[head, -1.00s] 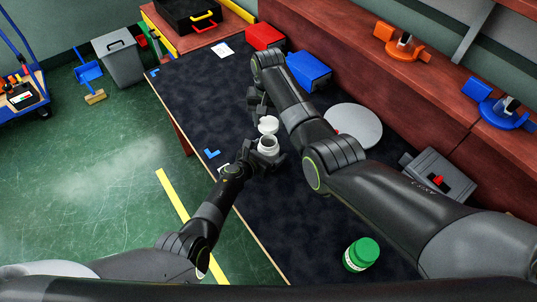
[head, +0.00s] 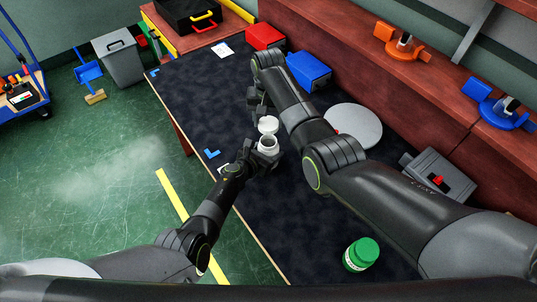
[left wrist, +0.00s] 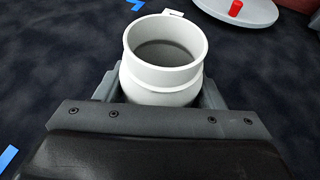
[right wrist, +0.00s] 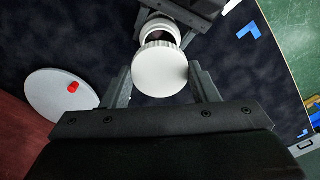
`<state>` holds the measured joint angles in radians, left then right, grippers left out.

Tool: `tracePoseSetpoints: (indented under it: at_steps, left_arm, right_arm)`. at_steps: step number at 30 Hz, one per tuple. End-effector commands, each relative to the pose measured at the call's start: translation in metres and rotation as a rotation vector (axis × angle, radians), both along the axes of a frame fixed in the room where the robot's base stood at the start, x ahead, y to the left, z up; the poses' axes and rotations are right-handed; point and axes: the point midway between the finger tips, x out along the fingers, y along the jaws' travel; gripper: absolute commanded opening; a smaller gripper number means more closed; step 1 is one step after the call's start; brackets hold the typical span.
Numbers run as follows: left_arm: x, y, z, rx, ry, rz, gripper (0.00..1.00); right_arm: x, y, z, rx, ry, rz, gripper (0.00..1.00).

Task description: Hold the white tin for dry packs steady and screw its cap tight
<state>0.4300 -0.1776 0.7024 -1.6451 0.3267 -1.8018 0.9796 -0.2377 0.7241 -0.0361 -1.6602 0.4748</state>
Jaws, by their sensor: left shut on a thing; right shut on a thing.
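The white tin (head: 267,147) is open at the top, upright in my left gripper (head: 262,155), which is shut around its body. In the left wrist view the tin (left wrist: 165,55) shows its bare rim and dark inside. My right gripper (head: 262,112) is shut on the white cap (head: 268,125), held close above the tin. In the right wrist view the cap (right wrist: 160,68) sits between the fingers and covers part of the tin (right wrist: 160,28). The cap appears apart from the tin and somewhat off its axis.
A jar with a green lid (head: 361,254) stands at the table's near end. A grey disc (head: 354,126) with a red knob lies right of my right arm. Red (head: 265,37) and blue (head: 308,70) bins stand at the back. The dark table (head: 195,100) is clear at left.

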Motion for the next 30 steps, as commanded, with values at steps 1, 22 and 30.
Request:
tracePoseSetpoints:
  at_steps: [1,22,30]
  left_arm:
    - [0.000,0.000,0.000,0.000,0.000,0.000,0.22]
    - [0.000,0.000,0.000,0.000,0.000,0.000,0.21]
    - [0.000,0.000,0.000,0.000,0.000,0.000,0.21]
  right_arm:
    - [0.000,0.000,0.000,0.000,0.000,0.000,0.33]
    - [0.000,0.000,-0.050,0.001,0.000,0.000,0.33]
    - [0.000,0.000,-0.050,0.001,0.000,0.000,0.33]
